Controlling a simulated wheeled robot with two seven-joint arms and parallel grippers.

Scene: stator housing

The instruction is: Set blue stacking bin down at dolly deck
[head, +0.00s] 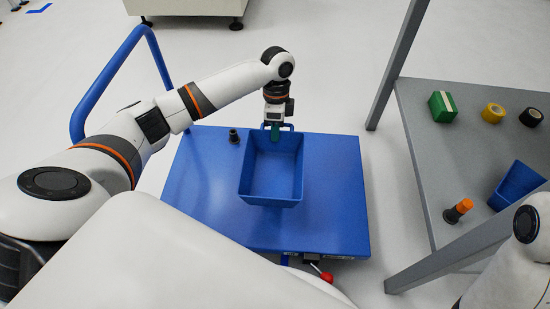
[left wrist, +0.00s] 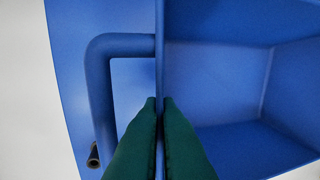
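The blue stacking bin (head: 272,172) is upright and empty over the middle of the blue dolly deck (head: 335,215). I cannot tell whether its base touches the deck or is slightly above it. My left gripper (head: 275,133) is at the bin's far wall. In the left wrist view its green fingers (left wrist: 159,115) are closed on both sides of the bin's thin wall (left wrist: 215,80), beside a blue bar-like handle (left wrist: 98,75). My right gripper is not in view; only part of my right arm shows at the lower right.
A small dark cylindrical part (head: 234,136) stands on the deck left of the bin. The dolly's blue push handle (head: 108,75) rises at the left. A grey table (head: 425,135) at right holds a green box (head: 442,106), tape rolls (head: 493,113), an orange-topped part (head: 460,208) and another blue bin (head: 518,183).

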